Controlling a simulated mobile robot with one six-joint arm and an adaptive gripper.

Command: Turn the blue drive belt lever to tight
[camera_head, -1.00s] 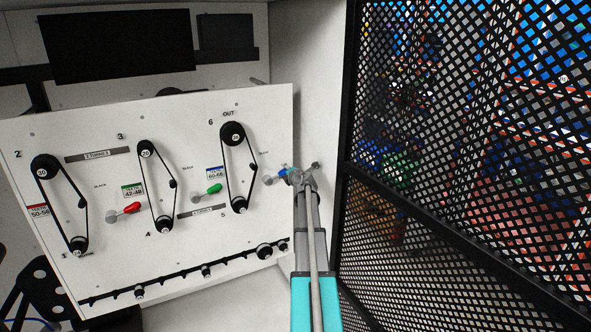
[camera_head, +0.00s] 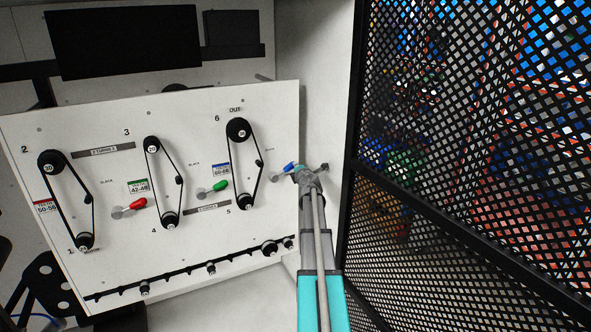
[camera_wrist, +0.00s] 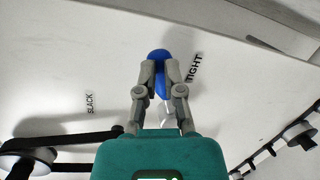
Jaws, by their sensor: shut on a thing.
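The blue drive belt lever (camera_head: 289,167) is at the right end of the white panel, angled up and right from its grey pivot. In the wrist view the lever (camera_wrist: 160,54) has its blue tip showing between and beyond my fingertips. My gripper (camera_wrist: 162,72) is shut on it, one finger on each side. In the head view my gripper (camera_head: 301,174) partly covers the lever. The TIGHT label (camera_wrist: 194,68) is close to the right of the lever tip. The SLACK label (camera_wrist: 90,103) is farther off to the left.
A green lever (camera_head: 220,186) and a red lever (camera_head: 138,204) are on the same panel, beside black belts on pulleys. A black mesh fence (camera_head: 450,140) stands close to the right of my arm. A pulley (camera_wrist: 300,133) shows at the right in the wrist view.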

